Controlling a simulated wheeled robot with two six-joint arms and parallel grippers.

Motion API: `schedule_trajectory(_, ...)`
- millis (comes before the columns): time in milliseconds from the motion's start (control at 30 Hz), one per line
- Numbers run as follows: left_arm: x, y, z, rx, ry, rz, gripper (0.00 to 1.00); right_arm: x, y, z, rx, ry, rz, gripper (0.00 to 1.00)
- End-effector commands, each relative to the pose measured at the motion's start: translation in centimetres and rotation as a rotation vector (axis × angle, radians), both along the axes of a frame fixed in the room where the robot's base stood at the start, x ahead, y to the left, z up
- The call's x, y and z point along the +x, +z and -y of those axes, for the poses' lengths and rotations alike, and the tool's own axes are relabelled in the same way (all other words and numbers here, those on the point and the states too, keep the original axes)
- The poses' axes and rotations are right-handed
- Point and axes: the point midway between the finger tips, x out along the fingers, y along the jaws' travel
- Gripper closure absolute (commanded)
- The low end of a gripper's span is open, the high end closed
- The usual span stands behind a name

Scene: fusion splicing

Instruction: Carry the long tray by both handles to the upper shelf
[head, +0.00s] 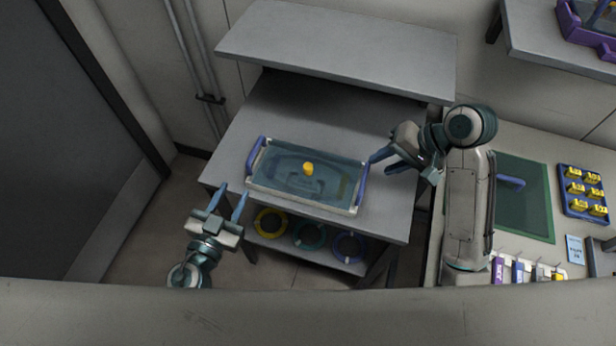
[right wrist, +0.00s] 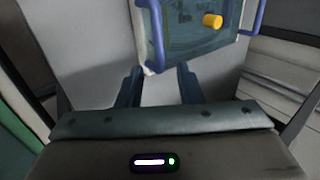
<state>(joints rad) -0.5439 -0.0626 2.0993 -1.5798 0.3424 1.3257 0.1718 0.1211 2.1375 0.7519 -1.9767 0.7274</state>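The long tray (head: 300,199), teal inside with a pale rim, lies on the grey lower surface (head: 290,110) of a shelf unit. It has a blue left handle (head: 254,153) and a blue right handle (head: 362,186). A yellow piece (head: 308,168) stands in it. The upper shelf (head: 335,45) is bare. My left gripper (head: 234,189) is open and empty, in front of the tray's left end. My right gripper (head: 381,166) is open beside the right handle, apart from it. In the right wrist view the handle (right wrist: 157,38) is beyond the open fingers (right wrist: 159,72).
Yellow (head: 270,223), teal (head: 310,236) and blue (head: 350,247) rings lie on a low shelf under the tray. At right, a counter holds a green mat (head: 525,205) and a blue tray with yellow pieces (head: 583,167). A purple crate (head: 585,35) sits at top right.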

Motion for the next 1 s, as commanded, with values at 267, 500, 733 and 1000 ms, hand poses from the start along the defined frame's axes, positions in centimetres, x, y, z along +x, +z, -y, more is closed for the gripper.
schedule_trajectory(267, 0.0, 0.0, 0.0, 0.0, 0.0, 0.0, 0.65, -0.7, 3.5, 2.3, -0.003, 0.0, 0.002, 0.67)
schedule_trajectory(500, 0.0, 0.0, 0.0, 0.0, 0.0, 0.0, 0.65, -0.9, 4.3, 2.8, 0.0, -0.001, -0.002, 0.67)
schedule_trajectory(733, 0.0, 0.0, 0.0, 0.0, 0.0, 0.0, 0.65, -0.9, 4.3, 2.8, 0.0, -0.001, -0.002, 0.67)
schedule_trajectory(1000, 0.0, -0.1, 0.0, -0.001, 0.0, -0.001, 0.65, -0.9, 4.3, 2.7, 0.001, -0.001, -0.002, 0.67)
